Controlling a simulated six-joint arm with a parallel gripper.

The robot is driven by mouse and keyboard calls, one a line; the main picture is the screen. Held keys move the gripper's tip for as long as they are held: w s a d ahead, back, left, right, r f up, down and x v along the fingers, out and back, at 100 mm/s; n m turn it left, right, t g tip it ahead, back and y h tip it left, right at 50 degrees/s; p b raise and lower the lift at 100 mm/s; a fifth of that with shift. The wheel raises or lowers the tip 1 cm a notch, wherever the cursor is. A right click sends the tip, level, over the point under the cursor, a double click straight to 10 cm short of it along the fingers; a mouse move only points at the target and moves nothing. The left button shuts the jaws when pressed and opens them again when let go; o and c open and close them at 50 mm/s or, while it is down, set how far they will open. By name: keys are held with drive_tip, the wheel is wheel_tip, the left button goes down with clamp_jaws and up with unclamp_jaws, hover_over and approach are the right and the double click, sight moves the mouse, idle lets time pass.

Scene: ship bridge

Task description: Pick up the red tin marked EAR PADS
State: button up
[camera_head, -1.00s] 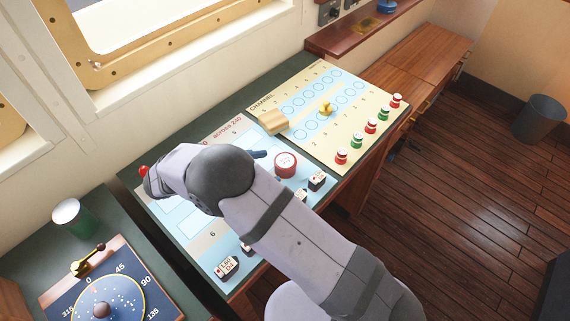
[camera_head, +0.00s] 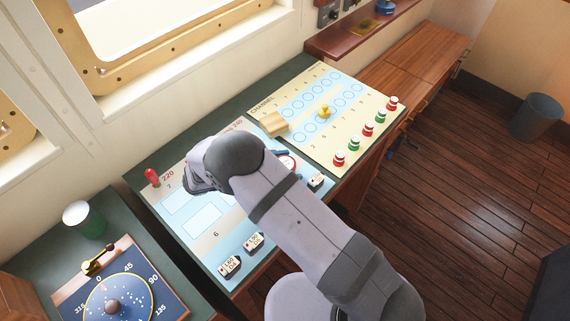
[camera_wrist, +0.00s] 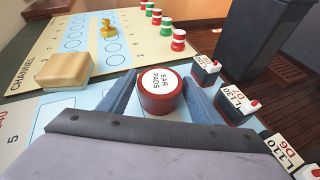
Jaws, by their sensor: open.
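The red tin marked EAR PADS (camera_wrist: 160,95) stands upright with its white lid up, in the middle of the wrist view. In the head view my arm hides most of the tin (camera_head: 288,162). My gripper (camera_wrist: 161,88) is open, with one blue finger on the left side of the tin and one on its right. The tin sits between the fingers; I cannot tell whether either finger touches it.
White-labelled dark blocks (camera_wrist: 236,103) stand close right of the tin. A wooden block (camera_wrist: 64,69) and yellow pawn (camera_wrist: 108,30) are on the CHANNEL board, with red and green pegs (camera_head: 367,129) along its edge. A red peg (camera_head: 152,176) stands at the chart's far-left corner.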

sight(285, 163)
drive_tip(key=c, duration=0.8)
drive_tip(key=shift+c, duration=0.2)
drive_tip(key=shift+r, duration=0.15)
drive_tip(key=shift+r+b, duration=1.5)
drive_tip(key=shift+r, duration=3.4)
